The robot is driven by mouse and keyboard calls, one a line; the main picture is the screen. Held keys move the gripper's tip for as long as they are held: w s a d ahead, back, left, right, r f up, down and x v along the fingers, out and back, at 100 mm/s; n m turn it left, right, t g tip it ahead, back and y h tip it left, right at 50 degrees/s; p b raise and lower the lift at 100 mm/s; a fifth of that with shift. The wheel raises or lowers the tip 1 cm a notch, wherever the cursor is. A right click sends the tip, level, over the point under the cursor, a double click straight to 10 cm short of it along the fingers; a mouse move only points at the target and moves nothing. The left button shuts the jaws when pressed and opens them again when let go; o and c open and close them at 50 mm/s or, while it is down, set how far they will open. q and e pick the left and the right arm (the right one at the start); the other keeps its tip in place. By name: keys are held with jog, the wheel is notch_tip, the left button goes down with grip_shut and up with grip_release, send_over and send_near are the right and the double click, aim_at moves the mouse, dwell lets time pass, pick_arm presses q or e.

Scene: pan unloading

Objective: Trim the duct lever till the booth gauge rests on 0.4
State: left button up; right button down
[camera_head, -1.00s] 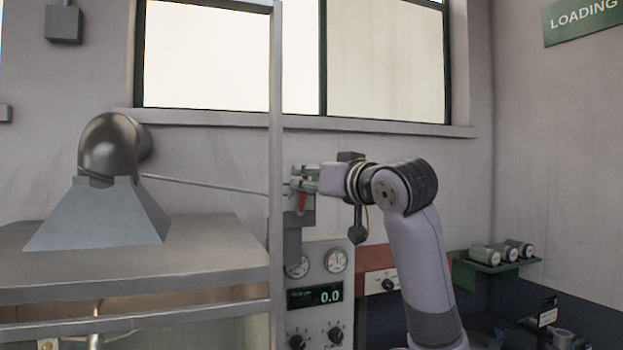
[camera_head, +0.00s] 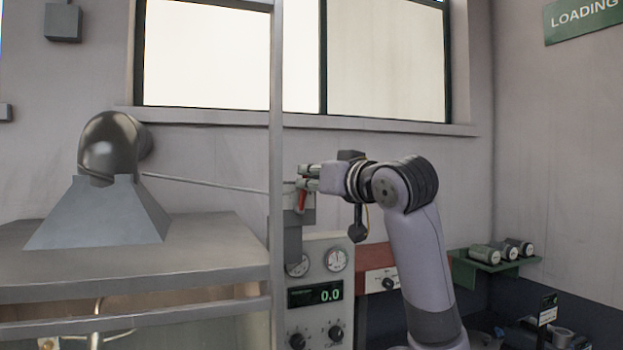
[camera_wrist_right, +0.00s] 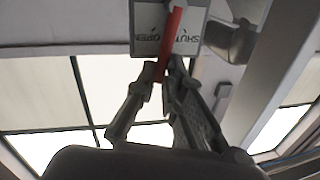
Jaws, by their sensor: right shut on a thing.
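The duct lever is a red handle (camera_head: 302,201) on a grey box right of the metal post. In the right wrist view the red lever (camera_wrist_right: 172,40) stands before a plate (camera_wrist_right: 148,38) marked SHUT and OPEN. My right gripper (camera_head: 302,178) is at the lever; in the wrist view its fingers (camera_wrist_right: 165,80) are closed on the lever's end. The booth gauge (camera_head: 315,294) is a dark display with green digits reading 0.0. A thin rod (camera_head: 212,185) runs from the lever box to the duct (camera_head: 112,145) above the hood. My left gripper is out of view.
A vertical post (camera_head: 276,130) stands just left of the lever. Dials and knobs (camera_head: 336,333) sit around the display. A green shelf (camera_head: 470,262) holds three cylinders at right.

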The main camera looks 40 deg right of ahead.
jog(key=shift+s+d+m+b, duration=0.1)
jog(key=shift+d+m+b, duration=0.15)
jog(key=shift+m+b, duration=0.15)
jog(key=c, duration=1.7)
grip_release()
jog(key=s, duration=1.2)
jog(key=shift+a+f, duration=0.15)
jog(key=shift+a, duration=0.1)
